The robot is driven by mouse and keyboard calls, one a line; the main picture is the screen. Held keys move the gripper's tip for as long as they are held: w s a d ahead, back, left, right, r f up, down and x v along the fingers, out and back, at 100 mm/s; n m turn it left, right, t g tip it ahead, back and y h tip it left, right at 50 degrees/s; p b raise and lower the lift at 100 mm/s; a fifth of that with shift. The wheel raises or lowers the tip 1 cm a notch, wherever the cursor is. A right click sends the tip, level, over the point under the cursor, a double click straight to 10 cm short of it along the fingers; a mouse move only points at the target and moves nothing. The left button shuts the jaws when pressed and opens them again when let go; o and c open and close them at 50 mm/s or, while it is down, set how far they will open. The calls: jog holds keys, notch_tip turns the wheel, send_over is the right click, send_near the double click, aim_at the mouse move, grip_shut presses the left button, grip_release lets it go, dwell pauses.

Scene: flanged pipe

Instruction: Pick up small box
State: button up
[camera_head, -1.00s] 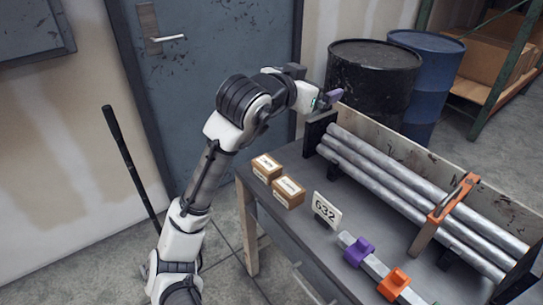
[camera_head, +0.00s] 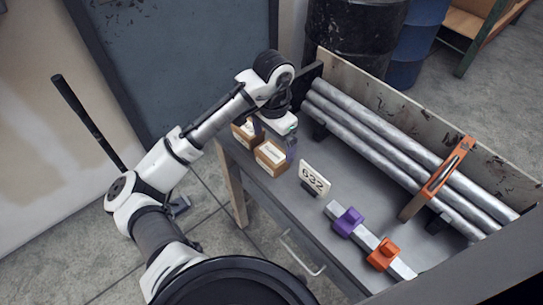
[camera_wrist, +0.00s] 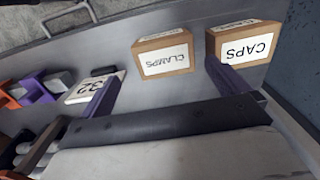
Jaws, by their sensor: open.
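Two small brown boxes with white labels sit side by side on the grey table at its left end. The box labelled CLAMPS (camera_wrist: 163,55) is the nearer one in the head view (camera_head: 271,157). The box labelled CAPS (camera_wrist: 243,43) is behind it in the head view (camera_head: 241,134), partly hidden by my gripper. My gripper (camera_head: 274,140) is open and empty, close to the boxes, with purple fingers pointing down. In the wrist view my gripper (camera_wrist: 165,88) has the CLAMPS box ahead between its fingers. Its right finger overlaps the lower CAPS box. Contact cannot be told.
A 632 number plate (camera_head: 314,180) stands right of the boxes. A bar with purple (camera_head: 348,222) and orange (camera_head: 383,254) clamps lies beyond it. Long metal pipes (camera_head: 390,145) lie in a rack at the back. Dark drums (camera_head: 355,40) stand behind the table.

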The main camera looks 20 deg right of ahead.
aim_at(272, 153)
jog(key=f, duration=0.2)
jog(key=f+p, duration=0.1)
jog(key=f, duration=0.5)
jog(key=shift+w+f+p, duration=0.25)
jog(key=shift+w+p, duration=0.1)
jog(key=c, duration=1.1)
